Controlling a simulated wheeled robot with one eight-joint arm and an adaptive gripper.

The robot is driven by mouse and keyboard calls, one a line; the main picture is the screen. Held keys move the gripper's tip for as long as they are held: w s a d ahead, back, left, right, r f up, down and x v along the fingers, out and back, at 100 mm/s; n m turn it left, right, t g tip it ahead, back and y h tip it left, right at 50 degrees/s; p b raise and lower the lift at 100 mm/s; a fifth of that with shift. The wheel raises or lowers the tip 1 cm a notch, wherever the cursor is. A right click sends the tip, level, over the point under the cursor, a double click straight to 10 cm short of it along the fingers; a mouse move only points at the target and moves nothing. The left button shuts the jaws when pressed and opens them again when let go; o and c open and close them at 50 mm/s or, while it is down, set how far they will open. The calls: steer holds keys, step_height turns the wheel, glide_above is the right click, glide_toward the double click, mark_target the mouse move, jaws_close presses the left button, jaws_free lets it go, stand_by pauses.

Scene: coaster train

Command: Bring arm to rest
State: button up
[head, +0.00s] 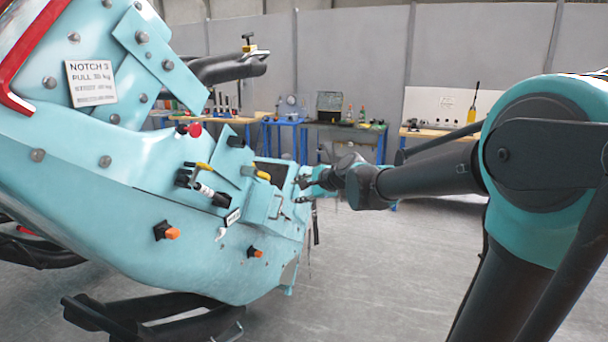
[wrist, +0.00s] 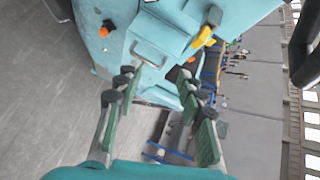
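My arm (head: 425,177) stretches from the right side of the head view toward the teal coaster car (head: 130,185). My gripper (head: 303,189) is at its far end, close to the car's right end. In the wrist view my gripper (wrist: 157,85) is open, with the green-padded fingers apart and nothing between them. The car body (wrist: 165,20) lies beyond the fingertips, with a metal handle (wrist: 150,54) and a yellow-handled part (wrist: 203,37) on it. Whether a fingertip touches the car cannot be told.
Orange knobs (head: 171,233), a red knob (head: 194,130) and yellow-handled levers stick out from the car's side. Workbenches (head: 345,127) with tools stand along the grey back wall. The grey floor (head: 370,270) between the car and my arm is clear.

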steer(key=s+d+f+n+g+h, duration=0.2)
steer(key=s+d+f+n+h, duration=0.2)
steer(key=s+d+f, duration=0.7)
steer(key=s+d+f+n+g+h, duration=0.2)
steer(key=s+d+f+n+h, duration=0.2)
steer(key=s+d+f+n, duration=0.5)
steer(key=s+d+f, duration=0.3)
steer(key=s+f, duration=0.2)
steer(key=s, duration=0.2)
steer(key=shift+s+d+f+g, duration=0.15)
steer(key=shift+s+f+g, duration=0.15)
steer(key=shift+g, duration=0.1)
